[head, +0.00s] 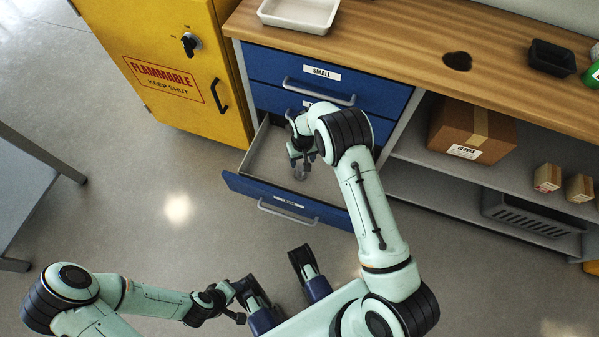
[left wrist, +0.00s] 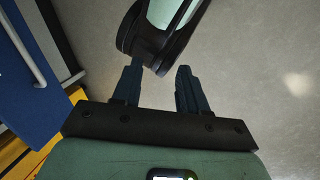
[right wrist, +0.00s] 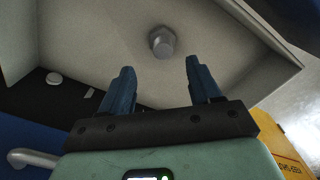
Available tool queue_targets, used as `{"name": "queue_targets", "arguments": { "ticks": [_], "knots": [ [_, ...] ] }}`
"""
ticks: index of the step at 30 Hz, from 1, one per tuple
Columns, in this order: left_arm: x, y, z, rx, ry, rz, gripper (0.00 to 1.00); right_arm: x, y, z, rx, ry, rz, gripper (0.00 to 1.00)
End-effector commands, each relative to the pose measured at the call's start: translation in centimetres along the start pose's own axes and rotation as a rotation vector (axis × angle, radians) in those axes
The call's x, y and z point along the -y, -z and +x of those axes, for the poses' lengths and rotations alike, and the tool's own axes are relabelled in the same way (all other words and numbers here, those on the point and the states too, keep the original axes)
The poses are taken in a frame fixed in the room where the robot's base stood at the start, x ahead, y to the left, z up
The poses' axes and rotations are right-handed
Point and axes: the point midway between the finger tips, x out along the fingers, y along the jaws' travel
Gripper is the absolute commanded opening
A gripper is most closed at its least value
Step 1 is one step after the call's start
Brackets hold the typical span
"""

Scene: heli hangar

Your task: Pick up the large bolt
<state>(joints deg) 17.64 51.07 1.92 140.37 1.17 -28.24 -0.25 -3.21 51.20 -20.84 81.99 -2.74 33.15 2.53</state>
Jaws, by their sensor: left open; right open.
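The large bolt (right wrist: 162,41) is a grey metal piece with a hex head, lying on the pale floor of an open drawer in the right wrist view. The open drawer (head: 240,184) is the lowest blue one in the head view. My right gripper (right wrist: 160,68) is open and empty, inside the drawer. In the right wrist view the bolt shows just beyond its fingertips, between them; I see no contact. In the head view my right gripper (head: 301,160) partly covers the drawer's inside. My left gripper (left wrist: 158,70) is open and empty, over the floor away from the drawer.
Closed blue drawers (head: 305,72) and the wooden worktop (head: 400,45) are above the open drawer. A yellow flammables cabinet (head: 170,60) stands at left. Shelves at right hold a cardboard box (head: 470,130). A grey table (head: 35,190) is far left. Floor between is clear.

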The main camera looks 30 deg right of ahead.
Motion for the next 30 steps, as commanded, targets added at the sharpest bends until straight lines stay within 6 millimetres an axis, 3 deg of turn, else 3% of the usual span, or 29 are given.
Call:
{"name": "queue_targets", "arguments": {
  "ticks": [1, 4, 14, 21, 30],
  "knots": [
    [0.2, 0.4, 0.4, -0.011, 0.001, -0.002, 0.43, 0.0, -0.1, 1.4, 0.003, 0.000, 0.000, 0.63],
    [0.3, 1.0, 0.8, -0.028, 0.002, -0.003, 0.43, 0.1, 0.0, 2.9, 0.001, 0.000, -0.001, 0.63],
    [0.5, 2.0, 1.3, -0.054, 0.003, -0.005, 0.43, 0.2, 0.1, 5.1, 0.001, 0.000, -0.001, 0.63],
    [1.0, 3.7, 2.4, -0.103, 0.006, -0.009, 0.43, 0.4, 0.3, 8.8, 0.001, 0.000, -0.001, 0.63],
    [1.0, 4.0, 2.4, -0.112, 0.006, -0.010, 0.43, 0.4, 0.3, 9.2, -0.001, 0.001, -0.001, 0.59]
  ]
}}
